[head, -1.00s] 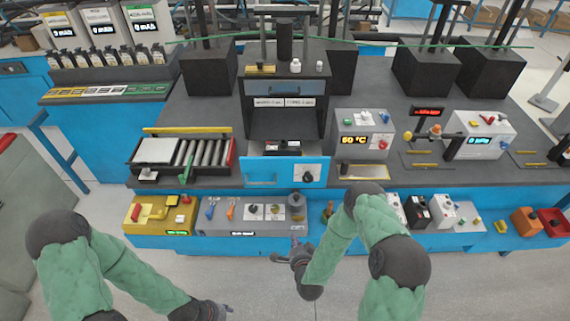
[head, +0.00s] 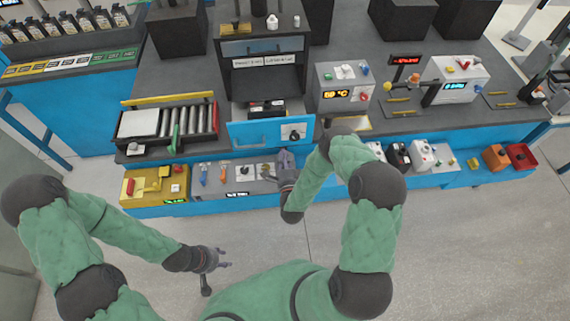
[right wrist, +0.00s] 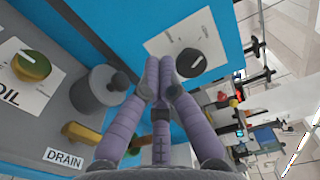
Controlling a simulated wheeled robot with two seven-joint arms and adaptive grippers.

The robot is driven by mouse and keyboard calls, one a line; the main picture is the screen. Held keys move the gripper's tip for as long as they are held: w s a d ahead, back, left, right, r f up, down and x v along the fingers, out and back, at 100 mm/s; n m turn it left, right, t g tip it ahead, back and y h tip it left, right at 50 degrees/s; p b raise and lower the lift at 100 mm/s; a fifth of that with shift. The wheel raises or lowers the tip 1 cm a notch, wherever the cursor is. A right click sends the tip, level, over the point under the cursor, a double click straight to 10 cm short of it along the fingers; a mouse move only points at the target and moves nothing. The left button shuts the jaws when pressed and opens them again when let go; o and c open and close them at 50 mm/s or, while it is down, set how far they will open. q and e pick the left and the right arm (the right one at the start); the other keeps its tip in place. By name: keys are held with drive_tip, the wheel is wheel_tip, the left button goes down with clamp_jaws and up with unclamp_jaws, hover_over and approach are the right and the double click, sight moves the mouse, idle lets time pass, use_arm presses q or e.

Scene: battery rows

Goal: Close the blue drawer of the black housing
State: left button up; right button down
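The blue drawer (head: 255,135) stands pulled out of the black housing (head: 262,75), with dark items visible inside. Its front carries a handle bar at left and a black knob on a white plate at right. My right gripper (head: 286,160) is just in front of and below the drawer's right part. In the right wrist view, its purple-grey fingers (right wrist: 160,72) are together and empty, their tips over the blue front beside the knob (right wrist: 191,63). I cannot tell whether they touch it. My left gripper (head: 227,257) is open and empty over the floor at lower left.
A lower ledge in front holds a yellow box (head: 155,185), a grey valve panel (head: 233,180) and several small devices. A roller tray (head: 168,123) stands left of the housing, a grey temperature box (head: 342,88) right. The floor in front is clear.

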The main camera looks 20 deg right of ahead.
sight(281, 136)
drive_tip(key=x, duration=0.6)
drive_tip(key=shift+w, duration=0.4)
drive_tip(key=shift+d, duration=0.1)
